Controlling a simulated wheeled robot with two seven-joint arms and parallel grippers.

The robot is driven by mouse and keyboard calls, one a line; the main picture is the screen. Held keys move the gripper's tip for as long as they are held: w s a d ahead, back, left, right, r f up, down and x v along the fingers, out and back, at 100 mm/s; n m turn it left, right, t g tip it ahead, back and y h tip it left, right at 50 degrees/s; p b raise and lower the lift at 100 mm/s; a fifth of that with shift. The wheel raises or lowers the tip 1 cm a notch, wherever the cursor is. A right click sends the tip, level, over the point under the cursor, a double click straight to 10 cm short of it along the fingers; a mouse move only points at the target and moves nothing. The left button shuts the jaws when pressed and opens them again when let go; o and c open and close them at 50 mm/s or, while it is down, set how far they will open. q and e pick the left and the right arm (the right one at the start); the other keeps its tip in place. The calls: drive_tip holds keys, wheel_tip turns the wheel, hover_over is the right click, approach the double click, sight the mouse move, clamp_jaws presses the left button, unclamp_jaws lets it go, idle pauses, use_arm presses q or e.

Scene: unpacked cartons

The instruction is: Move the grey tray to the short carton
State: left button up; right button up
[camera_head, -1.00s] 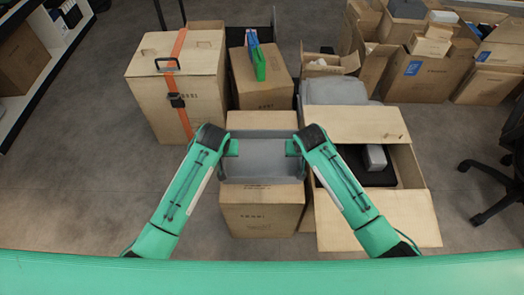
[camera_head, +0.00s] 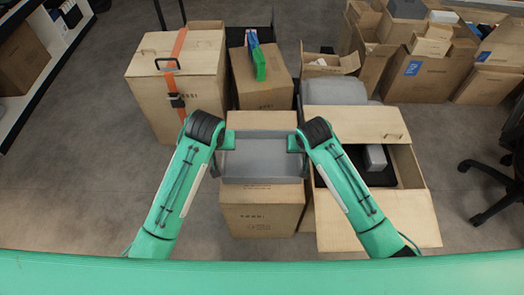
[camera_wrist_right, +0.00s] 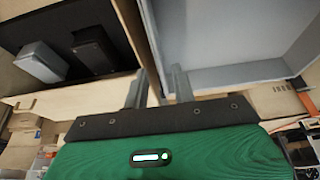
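The grey tray (camera_head: 262,163) sits level over the top of the front middle carton (camera_head: 262,215), between my two grippers. It looks rested on that carton, though its underside is hidden. My left gripper (camera_head: 228,142) is at the tray's left end; its fingertips are too small to read. My right gripper (camera_wrist_right: 158,88) is at the right end, its fingers apart. In the right wrist view the tray (camera_wrist_right: 225,75) has its side wall running between these fingers, with a gap beside the left one.
A tall carton (camera_head: 150,95) with an orange strap stands left. A carton (camera_head: 262,92) with a green and blue item stands behind. An open carton (camera_head: 375,215) holding dark and grey items is close at right. Other cartons and a chair are farther right. Floor at left is clear.

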drive_tip(key=v, duration=0.6)
drive_tip(key=shift+r, duration=0.25)
drive_tip(key=shift+s+f, duration=0.1)
drive_tip(key=shift+s, duration=0.1)
